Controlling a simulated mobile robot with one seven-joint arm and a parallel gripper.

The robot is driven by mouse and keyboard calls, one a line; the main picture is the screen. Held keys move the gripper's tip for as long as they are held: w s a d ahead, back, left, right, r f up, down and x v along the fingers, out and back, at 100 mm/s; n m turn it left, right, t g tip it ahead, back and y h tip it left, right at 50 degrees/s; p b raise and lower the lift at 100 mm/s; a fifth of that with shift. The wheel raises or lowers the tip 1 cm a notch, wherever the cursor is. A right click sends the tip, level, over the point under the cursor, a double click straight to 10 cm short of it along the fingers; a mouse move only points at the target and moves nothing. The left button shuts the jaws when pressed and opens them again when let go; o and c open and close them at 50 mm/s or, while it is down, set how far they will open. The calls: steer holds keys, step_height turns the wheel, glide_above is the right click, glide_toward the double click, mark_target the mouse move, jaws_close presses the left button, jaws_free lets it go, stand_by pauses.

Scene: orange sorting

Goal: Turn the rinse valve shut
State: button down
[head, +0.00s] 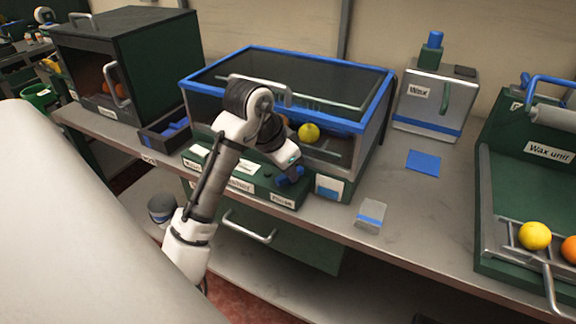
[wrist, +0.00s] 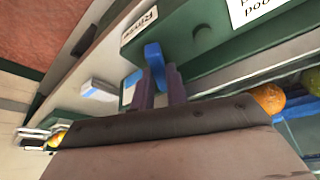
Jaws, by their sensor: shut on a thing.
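The rinse valve is a small blue handle (wrist: 153,55) on the front of a green control box (head: 243,190), beside a label reading Rinse (wrist: 140,26). My gripper (head: 290,176) reaches down to the right end of this box in the head view and largely hides the valve there. In the wrist view the two dark fingers of my gripper (wrist: 160,88) are closed around the blue handle, one on each side. The lower part of the handle is hidden between the fingers.
Behind the box stands a glass-sided tank with a blue rim (head: 300,120), with a yellow fruit (head: 309,132) inside. A grey and blue block (head: 371,214) lies on the bench to the right. A Wax dispenser (head: 436,95) stands farther right. The bench between is mostly clear.

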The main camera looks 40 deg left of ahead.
steer(key=shift+m, duration=0.5)
steer(key=c, duration=1.4)
jaws_free()
steer(key=v, duration=1.3)
steer(key=shift+a+r+p, duration=0.2)
steer(key=shift+r+p, duration=0.1)
steer(key=shift+r, duration=0.1)
